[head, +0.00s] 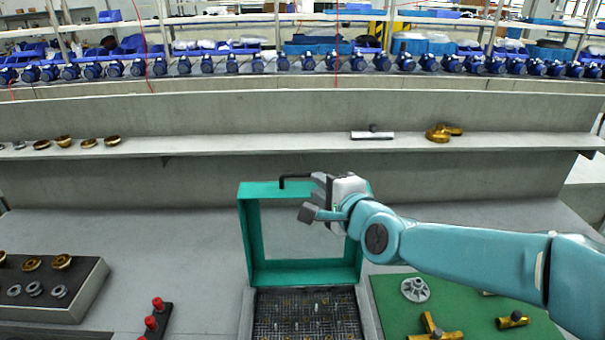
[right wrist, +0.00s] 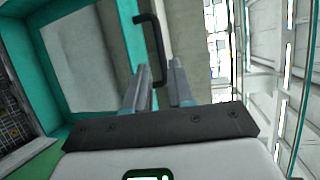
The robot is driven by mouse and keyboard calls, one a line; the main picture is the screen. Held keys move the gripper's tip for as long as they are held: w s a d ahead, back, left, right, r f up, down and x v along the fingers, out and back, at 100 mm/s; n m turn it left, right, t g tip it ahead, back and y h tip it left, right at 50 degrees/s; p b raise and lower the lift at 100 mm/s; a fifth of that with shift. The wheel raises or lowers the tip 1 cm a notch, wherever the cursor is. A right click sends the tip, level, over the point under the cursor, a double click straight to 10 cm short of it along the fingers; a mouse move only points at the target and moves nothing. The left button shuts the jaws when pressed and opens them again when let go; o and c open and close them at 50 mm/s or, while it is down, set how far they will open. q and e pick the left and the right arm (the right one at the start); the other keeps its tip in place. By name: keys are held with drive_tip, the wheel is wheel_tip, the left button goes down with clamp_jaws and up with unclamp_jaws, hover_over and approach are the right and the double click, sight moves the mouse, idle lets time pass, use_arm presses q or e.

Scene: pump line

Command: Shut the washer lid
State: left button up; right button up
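The washer lid (head: 251,235) is a teal frame with a clear pane, standing upright and open at the back of the washer (head: 305,312), whose mesh floor shows below. A black bar handle (head: 296,178) sticks out at the lid's top. My right gripper (head: 312,198) is at the lid's upper edge, just right of the handle, with its fingers apart. In the right wrist view, the handle (right wrist: 153,45) runs down towards the gap between the open fingers of my right gripper (right wrist: 160,80); I cannot tell whether it touches them. My left gripper is not in view.
A green mat (head: 385,310) with brass fittings and a grey flanged part (head: 415,289) lies right of the washer. A grey block with rings (head: 50,290) and a black strip with red knobs (head: 155,320) are on the left. A shelf (head: 230,146) crosses behind the lid.

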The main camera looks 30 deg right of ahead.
sight(305, 176)
drive_tip(key=p+x, duration=0.1)
drive_tip(key=x, duration=0.6)
drive_tip(key=shift+w+p, duration=0.25)
drive_tip(key=shift+p, duration=0.1)
drive_tip(key=shift+w+a, duration=0.2)
drive_tip(key=shift+w, duration=0.05)
drive_tip(key=shift+d, duration=0.1)
clamp_jaws()
